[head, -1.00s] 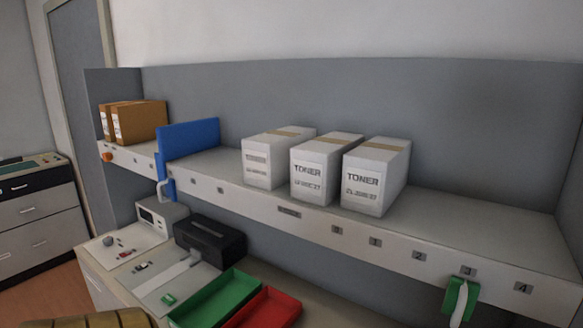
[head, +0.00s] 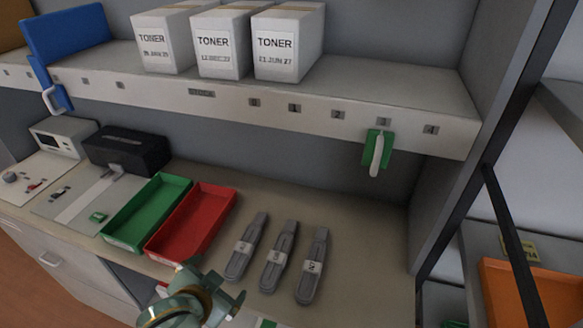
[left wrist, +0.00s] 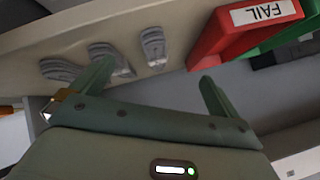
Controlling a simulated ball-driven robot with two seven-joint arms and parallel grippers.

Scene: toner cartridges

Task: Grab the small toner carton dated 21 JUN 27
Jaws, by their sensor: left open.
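Three white toner cartons stand side by side on the shelf in the head view. The right one (head: 275,62) reads 21 JUN 27. The middle one (head: 220,60) seems to read 12 DEC 27; the date on the left one (head: 155,58) is hard to read. My left gripper (head: 213,283) is low at the bench's front edge, well below the cartons, open and empty. In the left wrist view its fingers (left wrist: 157,72) are spread with nothing between them. My right gripper is out of view.
Three grey cartridges (head: 279,260) lie on the bench beside a red tray (head: 152,250), marked FAIL in the wrist view, and a green tray (head: 112,236). A green tag (head: 387,141) hangs on the shelf edge. A dark upright (head: 465,200) stands right.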

